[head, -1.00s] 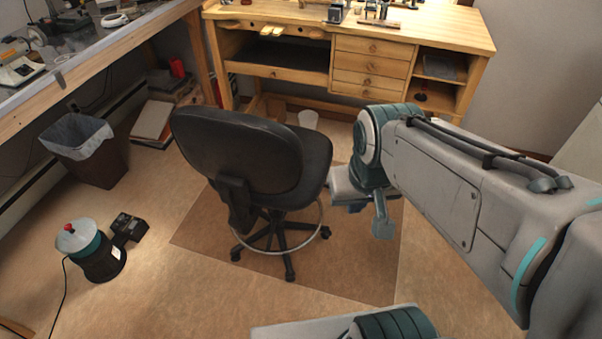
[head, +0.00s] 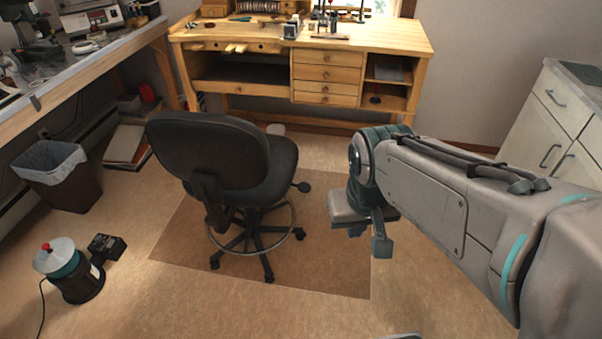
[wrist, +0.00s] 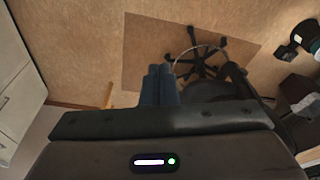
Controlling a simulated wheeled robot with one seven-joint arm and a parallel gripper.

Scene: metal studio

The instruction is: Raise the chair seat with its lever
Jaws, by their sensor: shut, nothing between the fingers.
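The black office chair (head: 212,165) stands with its back toward me on a brown floor mat. Its seat (head: 272,160) faces the workbench. A dark lever with a paddle end (head: 301,187) sticks out to the right from under the seat.
A wooden workbench (head: 350,47) with drawers stands behind the chair. A waste bin (head: 58,175) and a teal-and-black machine (head: 68,270) are on the left. A light cabinet (head: 555,120) is on the right. The floor between mat and cabinet is clear.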

